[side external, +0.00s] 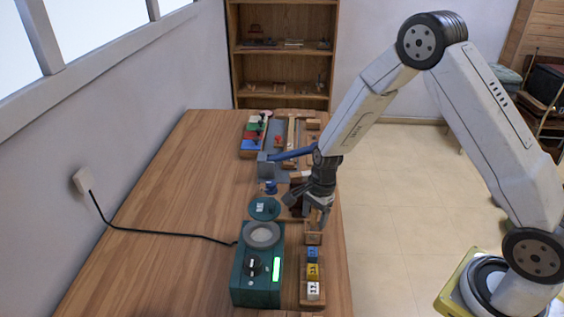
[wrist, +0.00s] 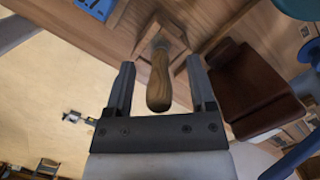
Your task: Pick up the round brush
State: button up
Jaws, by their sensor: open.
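A wooden handle (wrist: 158,82), likely that of the round brush, points toward the wrist camera. Its far end sits at a square wooden holder (wrist: 176,34), and any bristles are hidden. My gripper (wrist: 160,66) is open, with one finger on each side of the handle and visible gaps between. In the side external view, my gripper (side external: 319,214) points down just above the small wooden holder (side external: 313,238) near the table's right edge. The handle is hard to make out there.
A dark brown block-like object (wrist: 252,88) lies close beside the right finger. The table's left side is mostly clear.

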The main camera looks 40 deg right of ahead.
dwell(0.4)
grip_shut()
jog(key=shift+r, duration=0.2)
jog(key=shift+r, duration=0.85)
jog(key=s+r, duration=1.1)
jog(key=s, duration=0.3)
